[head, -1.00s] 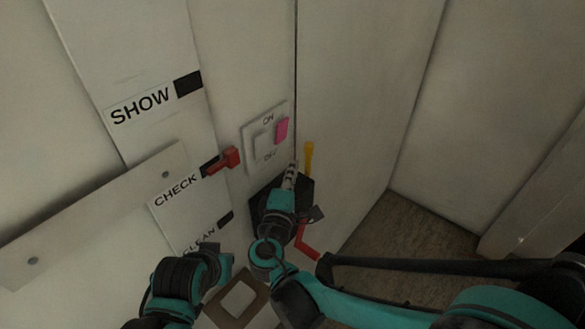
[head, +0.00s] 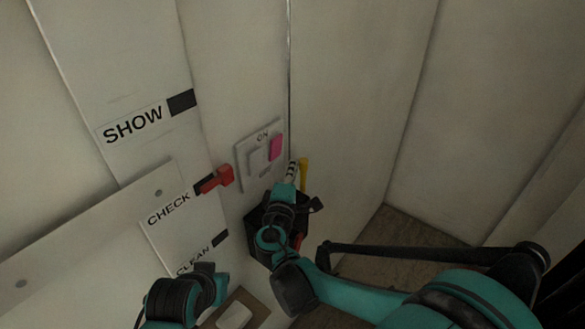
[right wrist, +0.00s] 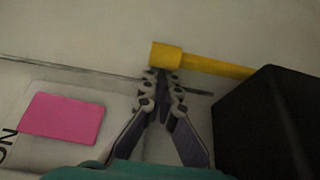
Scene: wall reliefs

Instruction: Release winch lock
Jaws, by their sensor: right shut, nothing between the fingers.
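A yellow lever (head: 303,173) stands out beside a black box (head: 262,215) low on the wall, near the corner seam. Part of a red piece (head: 298,243) shows at the box, mostly behind my arm. My right gripper (head: 292,170) is shut and empty, just left of the yellow lever. In the right wrist view its fingertips (right wrist: 163,76) meet at the thick end of the yellow lever (right wrist: 167,56); I cannot tell whether they touch it. The black box (right wrist: 270,125) is to their right. My left arm shows at the bottom, its fingers not clear.
A switch plate marked ON with a pink button (head: 276,148) is just left of the right gripper. A red switch handle (head: 216,180) sticks out by the CHECK label (head: 169,209). A beige panel (head: 90,225) lies across the left wall. The right wall is bare.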

